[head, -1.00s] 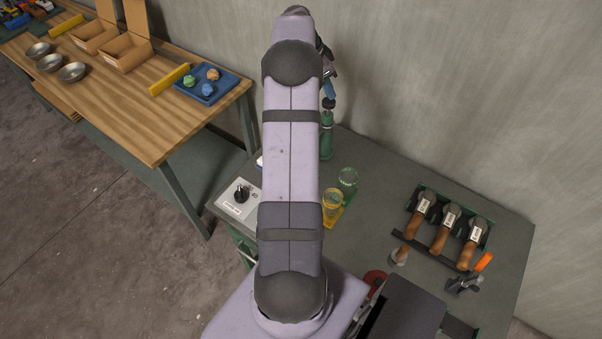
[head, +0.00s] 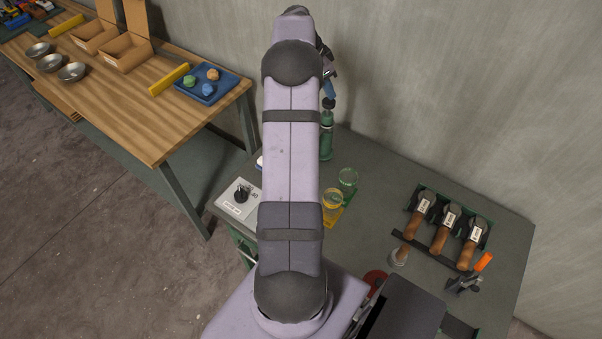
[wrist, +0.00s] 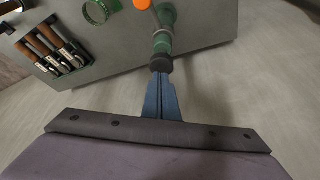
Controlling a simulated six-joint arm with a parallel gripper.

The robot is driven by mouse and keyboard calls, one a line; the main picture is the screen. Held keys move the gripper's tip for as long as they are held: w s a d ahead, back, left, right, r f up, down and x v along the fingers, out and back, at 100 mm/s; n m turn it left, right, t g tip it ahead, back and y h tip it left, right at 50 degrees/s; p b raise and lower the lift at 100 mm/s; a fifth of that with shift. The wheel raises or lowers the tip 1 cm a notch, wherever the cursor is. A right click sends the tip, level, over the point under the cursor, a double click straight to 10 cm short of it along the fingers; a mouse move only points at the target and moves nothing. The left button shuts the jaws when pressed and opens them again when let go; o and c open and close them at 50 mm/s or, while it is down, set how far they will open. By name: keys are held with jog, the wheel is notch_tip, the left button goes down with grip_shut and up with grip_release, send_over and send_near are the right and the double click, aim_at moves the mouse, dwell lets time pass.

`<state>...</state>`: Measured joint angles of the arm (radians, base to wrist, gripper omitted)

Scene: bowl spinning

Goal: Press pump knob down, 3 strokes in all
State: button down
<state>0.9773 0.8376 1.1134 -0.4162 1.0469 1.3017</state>
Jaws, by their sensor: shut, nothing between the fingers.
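The green pump bottle (head: 326,142) stands upright near the back edge of the grey table, partly hidden by my arm. Its black pump knob (head: 328,103) is on top, and it also shows in the wrist view (wrist: 160,63) with the green bottle body (wrist: 162,44) beyond it. My gripper (head: 328,92) is above the knob, with its blue fingers pointing down. In the wrist view the fingers (wrist: 160,80) are closed together with nothing between them. Their tips overlap the knob's edge; I cannot tell whether they touch or sit just above it.
A yellow glass (head: 332,203) and a green glass (head: 348,179) stand in front of the bottle. A white control box (head: 238,197) with a black knob is at the left edge. A rack with several wooden-handled tools (head: 440,228) is to the right. The wall is close behind.

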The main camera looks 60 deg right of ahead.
aim_at(328, 101)
jog(key=shift+f, duration=0.2)
jog(key=shift+a+f+b, duration=0.1)
jog(key=shift+f+b, duration=1.35)
jog(key=shift+f, duration=0.25)
jog(key=shift+r, duration=0.1)
jog(key=shift+r+p, duration=1.1)
jog(key=shift+r, duration=0.65)
jog(key=shift+f, duration=0.2)
